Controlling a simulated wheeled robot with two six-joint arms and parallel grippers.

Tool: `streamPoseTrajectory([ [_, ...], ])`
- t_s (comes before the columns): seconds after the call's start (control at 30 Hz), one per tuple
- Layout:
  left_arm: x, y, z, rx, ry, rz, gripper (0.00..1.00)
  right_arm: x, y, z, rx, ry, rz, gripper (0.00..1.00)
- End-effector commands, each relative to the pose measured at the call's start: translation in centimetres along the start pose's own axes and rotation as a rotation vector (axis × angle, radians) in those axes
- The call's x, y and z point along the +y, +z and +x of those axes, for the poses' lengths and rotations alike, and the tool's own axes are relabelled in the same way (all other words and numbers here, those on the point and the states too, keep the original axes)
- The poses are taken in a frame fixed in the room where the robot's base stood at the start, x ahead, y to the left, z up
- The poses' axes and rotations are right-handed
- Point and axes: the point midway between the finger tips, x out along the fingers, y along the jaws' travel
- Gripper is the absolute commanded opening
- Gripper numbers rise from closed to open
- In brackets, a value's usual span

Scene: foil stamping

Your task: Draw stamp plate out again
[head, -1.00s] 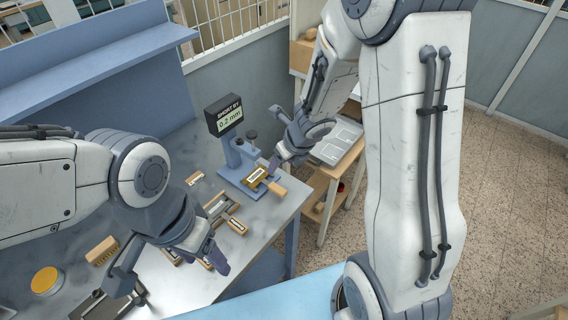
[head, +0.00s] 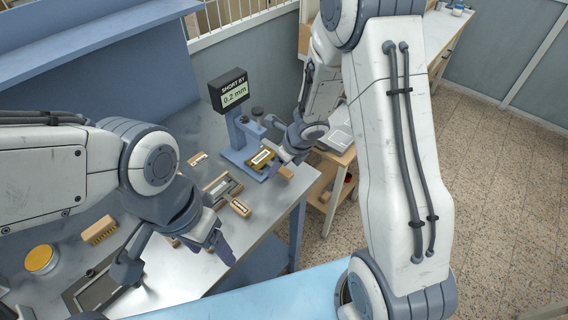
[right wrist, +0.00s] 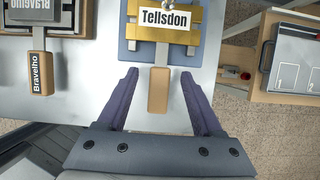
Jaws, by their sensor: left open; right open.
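A brass stamp plate (head: 262,158) labelled "Tellsdon" lies on the blue base of a gauge stand (head: 240,140), its wooden handle (head: 286,172) pointing out towards the table edge. In the right wrist view the brass plate (right wrist: 190,32) is at top centre and its handle (right wrist: 158,92) points down between my fingers. My right gripper (right wrist: 159,74) is open, with a finger on each side of the handle and visible gaps to both. My left gripper (head: 178,262) is open and apart from the plate, over the near left of the table.
The gauge display (head: 229,90) reads "SHORT BY 0.2 mm". Other handled plates lie left of the stand, one marked "Bravelho" (right wrist: 40,75). A wooden block (head: 99,230) and a yellow-topped round pot (head: 41,259) stand at left. A side shelf (head: 335,165) stands right of the table.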

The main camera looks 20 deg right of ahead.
Motion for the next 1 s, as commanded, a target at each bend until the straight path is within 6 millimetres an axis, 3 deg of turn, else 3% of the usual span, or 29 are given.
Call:
streamPoseTrajectory([
  [0.27,0.00,0.00,0.07,0.000,0.000,0.000,0.68,0.00,0.00,0.20,0.000,0.000,0.001,0.68],
  [0.3,0.00,0.00,0.07,0.000,0.000,0.000,0.68,0.00,0.00,0.20,0.000,0.000,0.001,0.64],
  [0.47,0.00,0.00,0.07,0.000,0.000,0.000,0.68,0.00,0.00,0.19,0.000,0.000,0.001,0.02],
  [0.5,0.00,0.00,0.07,0.000,0.000,0.000,0.68,0.00,0.00,0.19,0.000,0.000,0.001,0.00],
  [1.0,0.00,0.00,0.07,0.000,0.000,0.000,0.68,-0.01,-0.01,0.17,0.000,0.000,0.001,0.00],
])
